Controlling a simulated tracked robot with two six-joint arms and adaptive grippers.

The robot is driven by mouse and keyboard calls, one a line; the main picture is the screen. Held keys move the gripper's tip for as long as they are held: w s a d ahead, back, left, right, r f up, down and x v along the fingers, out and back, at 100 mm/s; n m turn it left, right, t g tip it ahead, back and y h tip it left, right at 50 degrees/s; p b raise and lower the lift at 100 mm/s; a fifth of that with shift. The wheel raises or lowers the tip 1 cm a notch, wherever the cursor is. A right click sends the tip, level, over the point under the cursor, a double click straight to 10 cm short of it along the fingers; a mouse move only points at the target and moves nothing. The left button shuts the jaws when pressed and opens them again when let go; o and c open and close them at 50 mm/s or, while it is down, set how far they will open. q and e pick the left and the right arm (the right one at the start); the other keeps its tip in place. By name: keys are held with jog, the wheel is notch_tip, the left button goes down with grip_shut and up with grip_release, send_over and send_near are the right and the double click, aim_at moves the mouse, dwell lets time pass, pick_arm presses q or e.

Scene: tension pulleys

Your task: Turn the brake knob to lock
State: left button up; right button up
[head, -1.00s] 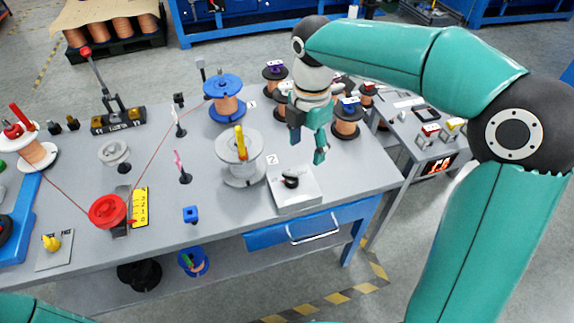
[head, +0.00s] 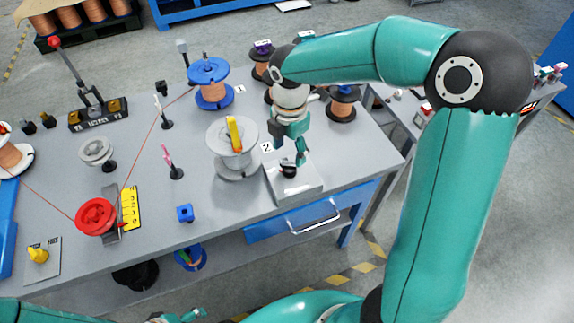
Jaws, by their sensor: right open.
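Part of my left gripper (head: 182,317) shows at the bottom edge, cut off by the frame and far from the knob.
A grey spool (head: 232,140) with a yellow piece stands just left of the box. A blue-flanged spool (head: 211,82) and other copper spools (head: 342,104) stand behind. A red pulley (head: 95,217) carries the wire at left. A blue drawer (head: 270,228) is below.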

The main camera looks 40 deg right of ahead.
aim_at(289, 164)
notch_tip(289, 164, down, 6)
jog(key=shift+f, duration=0.15)
dwell(0.3)
jog(key=c, duration=1)
jog(key=shift+a, duration=0.2)
jog(key=shift+c, duration=0.6)
jog(key=shift+d, duration=0.15)
jog(key=shift+m, duration=0.3)
